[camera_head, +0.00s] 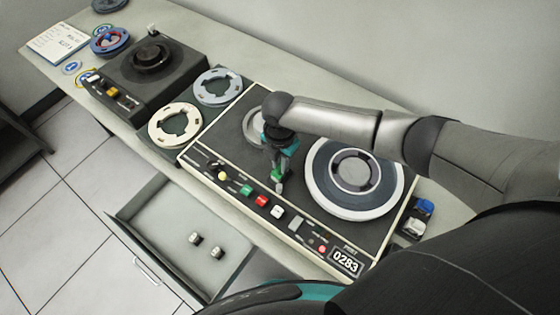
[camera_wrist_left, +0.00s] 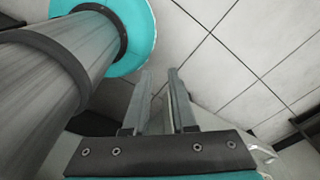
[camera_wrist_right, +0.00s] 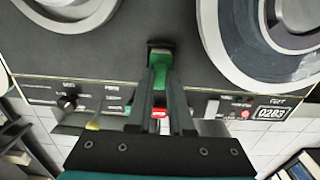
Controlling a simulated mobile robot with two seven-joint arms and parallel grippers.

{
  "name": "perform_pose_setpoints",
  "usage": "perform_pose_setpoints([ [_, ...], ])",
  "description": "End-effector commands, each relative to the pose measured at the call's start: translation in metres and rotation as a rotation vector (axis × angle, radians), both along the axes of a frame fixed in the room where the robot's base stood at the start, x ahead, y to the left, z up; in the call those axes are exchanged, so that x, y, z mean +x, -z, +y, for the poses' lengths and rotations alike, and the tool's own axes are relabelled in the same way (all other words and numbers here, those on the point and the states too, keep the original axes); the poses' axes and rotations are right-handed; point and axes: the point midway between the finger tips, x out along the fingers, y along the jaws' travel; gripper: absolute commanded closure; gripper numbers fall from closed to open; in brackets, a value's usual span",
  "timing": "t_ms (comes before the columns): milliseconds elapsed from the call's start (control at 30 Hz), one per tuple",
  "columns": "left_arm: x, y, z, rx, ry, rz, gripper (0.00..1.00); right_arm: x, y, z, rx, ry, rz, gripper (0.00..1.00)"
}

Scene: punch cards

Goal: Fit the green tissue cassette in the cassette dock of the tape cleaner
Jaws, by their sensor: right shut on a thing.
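The tape cleaner (camera_head: 300,215) is the wide dark deck with a cream edge and the number 0283. My right gripper (camera_head: 280,180) is over its middle, between the two reels, pointing down. It is shut on the green tissue cassette (camera_head: 277,173), which also shows between the fingers in the right wrist view (camera_wrist_right: 161,72). A dark blocky piece (camera_wrist_right: 160,46), perhaps the cassette dock, borders the cassette's far end. I cannot tell whether the cassette is seated in it; fingers hide part. My left gripper (camera_wrist_left: 160,100) is open and empty above the tiled floor.
A large reel (camera_head: 312,190) lies right of my right gripper, a smaller one (camera_head: 252,126) behind it. Blue (camera_head: 425,206) and white (camera_head: 415,226) pieces sit at the right edge. An open drawer (camera_head: 160,220) juts out in front. Another dark machine (camera_head: 180,85) stands left.

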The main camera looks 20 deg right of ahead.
Motion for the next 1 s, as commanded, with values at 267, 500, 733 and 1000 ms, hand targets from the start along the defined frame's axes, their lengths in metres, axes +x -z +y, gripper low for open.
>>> perform_pose_setpoints([
  [267, 0.0001, 0.0033, -0.0002, 0.000, 0.000, 0.000, 0.75, 0.0001, 0.0049, 0.0001, 0.000, 0.000, 0.000, 0.73],
  [500, 0.0001, 0.0032, -0.0002, 0.000, 0.000, 0.000, 0.75, 0.0000, 0.0047, 0.0001, 0.000, 0.000, 0.000, 0.46],
  [733, 0.0001, 0.0032, -0.0002, 0.000, 0.000, 0.000, 0.75, -0.0001, 0.0048, 0.0001, 0.000, 0.000, 0.000, 0.52],
  [1000, 0.0001, 0.0031, -0.0003, 0.000, 0.000, 0.000, 0.75, 0.0000, 0.0046, 0.0000, 0.000, 0.000, 0.000, 0.57],
])
